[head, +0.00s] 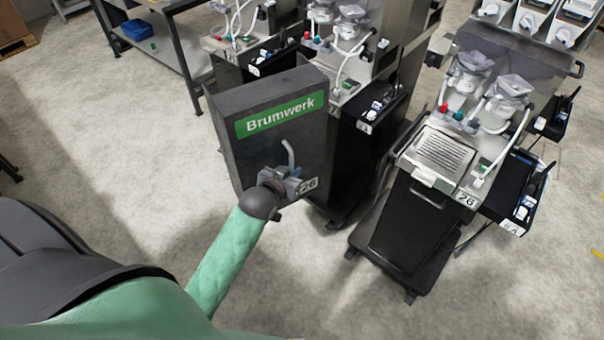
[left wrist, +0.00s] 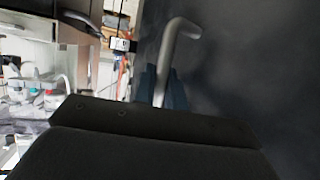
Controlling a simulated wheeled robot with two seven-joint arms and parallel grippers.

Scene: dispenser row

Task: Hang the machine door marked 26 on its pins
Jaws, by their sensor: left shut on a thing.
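The door (head: 232,158) is a dark slab with a green Brumwerk label and the mark 26 at its lower right. My left gripper (head: 290,180) is shut on its bent grey handle and holds the door up above the floor. In the left wrist view the handle (left wrist: 172,52) rises between the bluish fingers (left wrist: 162,88), with the dark door (left wrist: 245,80) behind. The machine marked 26 (head: 415,222) stands to the right, apart from the door. I cannot make out its pins. My right gripper is not in view.
Other dispenser machines (head: 375,100) stand behind the door, partly hidden by it. A black side box (head: 515,190) sits at the right of machine 26. A metal bench (head: 165,55) with a blue bin (head: 137,29) is at the back left. The floor (head: 100,130) at left is clear.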

